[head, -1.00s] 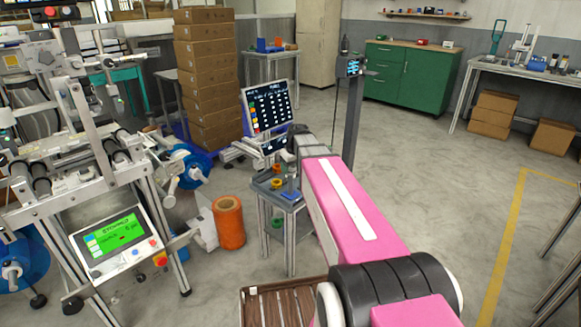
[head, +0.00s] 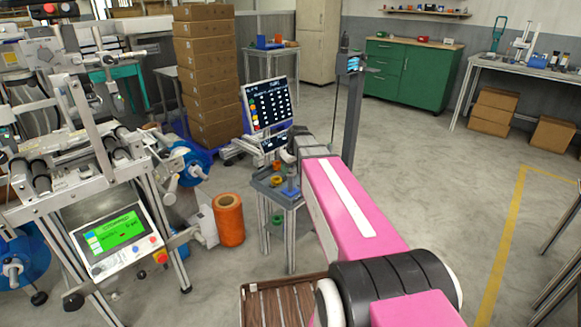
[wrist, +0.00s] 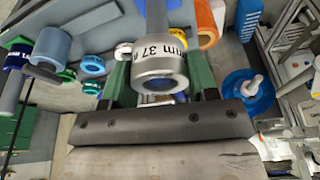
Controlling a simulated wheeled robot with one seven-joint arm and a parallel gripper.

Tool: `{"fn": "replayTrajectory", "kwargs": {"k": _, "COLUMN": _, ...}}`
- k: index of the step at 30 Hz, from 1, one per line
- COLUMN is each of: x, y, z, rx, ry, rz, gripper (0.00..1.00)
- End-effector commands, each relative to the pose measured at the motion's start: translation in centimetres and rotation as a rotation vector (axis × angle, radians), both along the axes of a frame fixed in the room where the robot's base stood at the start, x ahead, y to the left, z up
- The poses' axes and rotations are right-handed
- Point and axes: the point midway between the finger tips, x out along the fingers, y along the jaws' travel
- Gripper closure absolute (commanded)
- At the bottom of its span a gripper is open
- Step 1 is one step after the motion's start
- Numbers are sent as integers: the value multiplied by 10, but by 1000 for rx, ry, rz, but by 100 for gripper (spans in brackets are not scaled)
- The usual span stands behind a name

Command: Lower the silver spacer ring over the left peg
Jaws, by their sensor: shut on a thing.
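The silver spacer ring (wrist: 160,68), marked "37" and "mm", sits between the two green fingers of my gripper (wrist: 158,78) in the wrist view. The gripper is shut on it. The ring's open end faces the camera, with a dark and blue interior. A grey peg (wrist: 156,14) shows just above the ring in the picture; whether the ring is around it or apart from it I cannot tell.
The small stand (head: 268,186) carries orange and yellow rings. An orange spool (head: 229,220) stands left of the stand. Open floor lies to the right.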

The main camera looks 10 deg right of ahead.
Motion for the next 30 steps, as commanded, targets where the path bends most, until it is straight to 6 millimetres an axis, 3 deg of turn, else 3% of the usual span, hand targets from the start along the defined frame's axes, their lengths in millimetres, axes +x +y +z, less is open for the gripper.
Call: {"fn": "replayTrajectory", "kwargs": {"k": 30, "x": 0, "y": 0, "z": -14, "rx": 0, "ry": -1, "rz": 0, "gripper": 86}}
